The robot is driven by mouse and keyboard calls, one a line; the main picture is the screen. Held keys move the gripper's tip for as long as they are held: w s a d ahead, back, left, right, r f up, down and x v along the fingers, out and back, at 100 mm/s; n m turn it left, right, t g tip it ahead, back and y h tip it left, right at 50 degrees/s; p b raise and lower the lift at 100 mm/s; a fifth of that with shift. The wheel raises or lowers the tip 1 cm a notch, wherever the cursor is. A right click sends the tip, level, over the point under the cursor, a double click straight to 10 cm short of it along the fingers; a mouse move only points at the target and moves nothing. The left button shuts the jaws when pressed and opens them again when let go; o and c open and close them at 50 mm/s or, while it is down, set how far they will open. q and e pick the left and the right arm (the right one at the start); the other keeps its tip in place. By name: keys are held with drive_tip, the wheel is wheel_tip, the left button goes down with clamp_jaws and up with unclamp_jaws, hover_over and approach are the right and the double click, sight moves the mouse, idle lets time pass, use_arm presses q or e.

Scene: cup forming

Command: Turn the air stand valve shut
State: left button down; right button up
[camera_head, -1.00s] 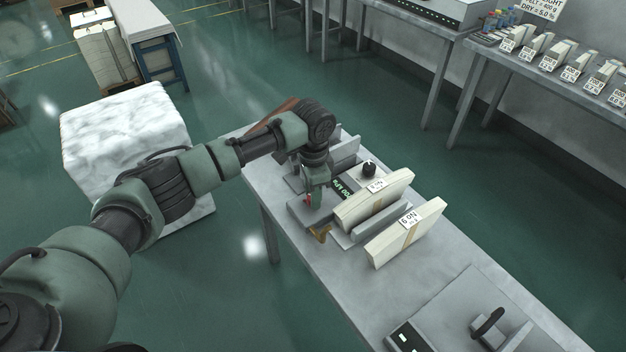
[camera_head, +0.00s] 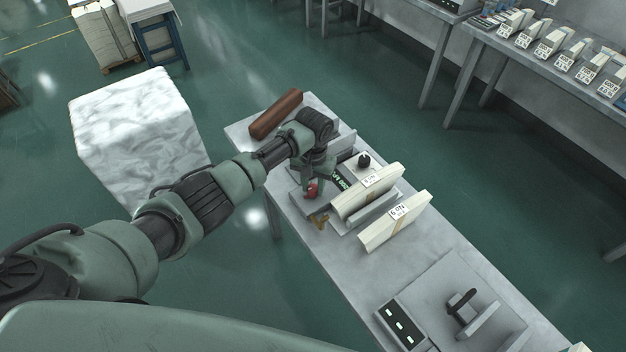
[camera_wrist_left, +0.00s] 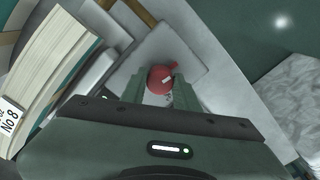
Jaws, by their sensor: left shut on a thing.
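The air stand valve shows as a red round knob (camera_head: 312,190) low at the front of the grey stand on the table. In the left wrist view the red knob (camera_wrist_left: 162,78) sits between my fingertips and has a small pale mark on it. My left gripper (camera_head: 314,180) reaches down to the stand and is shut on the red knob. In the left wrist view my left gripper (camera_wrist_left: 160,88) has a finger at each side of the knob. The fingers hide part of the knob. My right gripper is not in view.
Paper stacks with labels (camera_head: 365,190) (camera_head: 395,222) stand right of the knob. A black dial (camera_head: 364,160) and a brass piece (camera_head: 319,220) are close by. A brown bar (camera_head: 276,114) lies at the table's far end. A lever device (camera_head: 462,305) stands nearer me.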

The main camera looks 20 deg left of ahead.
sight(313, 188)
use_arm(q)
drive_tip(key=shift+r+n+p, duration=0.1)
drive_tip(key=shift+n+p, duration=0.4)
drive_tip(key=shift+n, duration=0.4)
drive_tip(key=shift+w, duration=0.1)
drive_tip(key=c, duration=1.1)
unclamp_jaws()
drive_tip(key=shift+o, duration=0.2)
wheel_tip(313, 188, up, 8)
drive_tip(key=shift+f+b, duration=0.15)
drive_tip(key=shift+b, duration=0.25)
